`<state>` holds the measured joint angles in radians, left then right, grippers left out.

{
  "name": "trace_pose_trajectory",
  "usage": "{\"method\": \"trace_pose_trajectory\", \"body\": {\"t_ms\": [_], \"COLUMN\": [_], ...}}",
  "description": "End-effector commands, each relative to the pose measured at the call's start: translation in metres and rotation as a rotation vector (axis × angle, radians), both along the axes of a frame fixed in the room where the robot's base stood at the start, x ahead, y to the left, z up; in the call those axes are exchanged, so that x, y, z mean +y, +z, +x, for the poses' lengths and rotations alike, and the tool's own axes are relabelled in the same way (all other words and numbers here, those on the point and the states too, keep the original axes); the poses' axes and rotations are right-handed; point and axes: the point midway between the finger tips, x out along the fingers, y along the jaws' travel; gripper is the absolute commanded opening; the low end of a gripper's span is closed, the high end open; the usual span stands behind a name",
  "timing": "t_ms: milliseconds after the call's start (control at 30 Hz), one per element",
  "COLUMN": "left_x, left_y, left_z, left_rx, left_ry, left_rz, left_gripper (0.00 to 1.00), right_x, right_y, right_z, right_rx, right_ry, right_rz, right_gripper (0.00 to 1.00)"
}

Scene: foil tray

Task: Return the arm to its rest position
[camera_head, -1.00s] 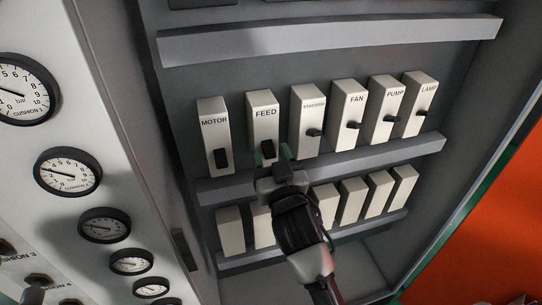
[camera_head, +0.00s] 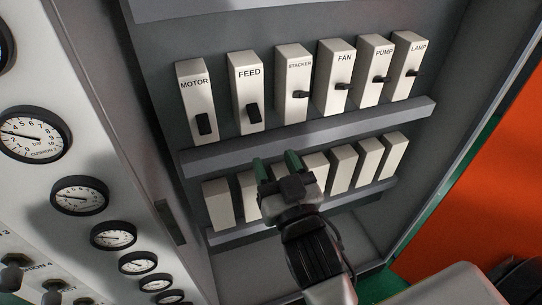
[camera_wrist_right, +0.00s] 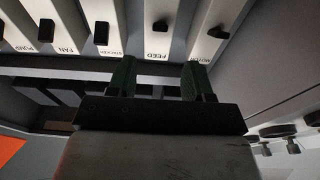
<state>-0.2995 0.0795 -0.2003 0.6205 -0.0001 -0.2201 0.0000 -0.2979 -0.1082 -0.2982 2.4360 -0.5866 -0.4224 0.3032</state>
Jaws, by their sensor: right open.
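My right gripper (camera_head: 277,167) is in front of the lower row of breakers in the head view, below the FEED breaker (camera_head: 246,90). Its two green fingers are apart with nothing between them. In the right wrist view the open fingers (camera_wrist_right: 159,78) point toward the upper breakers, apart from them. The MOTOR breaker (camera_head: 194,90) and FEED breaker have their black levers down. My left gripper is not in view.
A grey rail (camera_head: 310,136) runs between the two breaker rows. The cabinet's left wall carries several round gauges (camera_head: 34,133) and knobs (camera_head: 14,273). An orange panel (camera_head: 480,190) is at the right, beyond the cabinet edge.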

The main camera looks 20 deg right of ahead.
Motion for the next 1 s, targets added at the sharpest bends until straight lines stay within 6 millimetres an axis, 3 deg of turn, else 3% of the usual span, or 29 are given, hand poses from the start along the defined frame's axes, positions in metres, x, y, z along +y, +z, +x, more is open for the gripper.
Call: {"method": "trace_pose_trajectory", "body": {"t_ms": [433, 567, 667, 800, 1000], "left_x": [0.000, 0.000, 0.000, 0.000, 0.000], "left_y": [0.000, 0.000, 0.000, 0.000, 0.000], "left_z": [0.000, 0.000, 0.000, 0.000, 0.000], "left_rx": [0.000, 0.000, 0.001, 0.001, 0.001], "left_ry": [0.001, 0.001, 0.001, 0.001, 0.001], "left_rz": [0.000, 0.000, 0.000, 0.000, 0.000], "left_gripper": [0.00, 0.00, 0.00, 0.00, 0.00], "right_x": [0.001, 0.008, 0.021, 0.037, 0.039], "right_y": [-0.001, -0.030, -0.083, -0.187, -0.339], "right_z": [0.001, 0.011, 0.025, 0.035, 0.009], "right_rx": [0.003, 0.063, 0.172, 0.379, 0.682], "right_ry": [0.002, 0.022, 0.060, 0.123, 0.189], "right_rz": [-0.001, -0.020, -0.051, -0.097, -0.145], "right_gripper": [0.51, 0.51, 0.51, 0.51, 0.51]}}
